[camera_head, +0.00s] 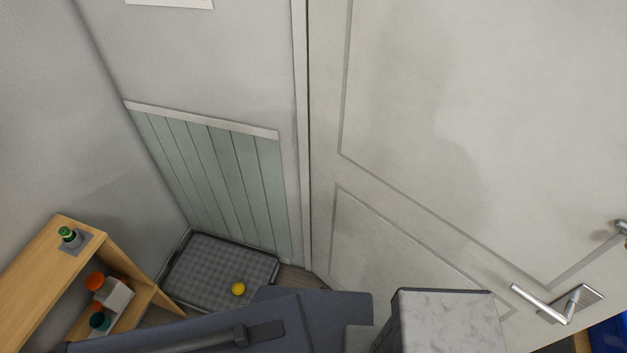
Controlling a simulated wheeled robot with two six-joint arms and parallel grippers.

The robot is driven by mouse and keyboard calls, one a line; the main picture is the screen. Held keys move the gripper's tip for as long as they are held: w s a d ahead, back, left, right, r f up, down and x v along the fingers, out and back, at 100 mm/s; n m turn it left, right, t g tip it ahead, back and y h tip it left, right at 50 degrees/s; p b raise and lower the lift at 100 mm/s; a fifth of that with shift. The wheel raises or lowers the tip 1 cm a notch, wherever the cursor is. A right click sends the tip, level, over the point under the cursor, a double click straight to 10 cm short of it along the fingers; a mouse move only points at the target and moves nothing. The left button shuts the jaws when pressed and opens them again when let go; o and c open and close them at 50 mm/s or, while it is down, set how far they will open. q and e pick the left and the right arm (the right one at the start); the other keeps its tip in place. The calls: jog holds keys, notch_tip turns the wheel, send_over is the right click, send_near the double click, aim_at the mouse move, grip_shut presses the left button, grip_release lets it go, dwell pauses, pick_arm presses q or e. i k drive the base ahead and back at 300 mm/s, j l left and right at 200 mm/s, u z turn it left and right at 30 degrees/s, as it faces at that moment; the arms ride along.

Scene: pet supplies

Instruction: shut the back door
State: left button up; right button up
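The back door (420,130) is a large pale panelled door that fills the right half of the head view. Its left edge runs beside a white frame strip (301,130). A silver lever handle (541,303) sits on a square plate near the door's lower right edge. Another metal fitting (621,228) shows at the right picture border. Whether the door is open or shut against its frame cannot be told for sure.
A wooden shelf (38,262) with bottles stands at the left. A grey checked tray bed (215,265) with a yellow ball (238,289) lies in the corner. Something blue (609,335) shows past the door edge.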

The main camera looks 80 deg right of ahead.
aim_at(464, 144)
jog(key=z, duration=4.3)
jog(key=k+j, duration=0.15)
jog(key=j, duration=0.15)
jog(key=k+j, duration=0.15)
jog(key=i+l+u, duration=0.1)
jog(key=l, duration=0.3)
jog(key=i, duration=0.1)
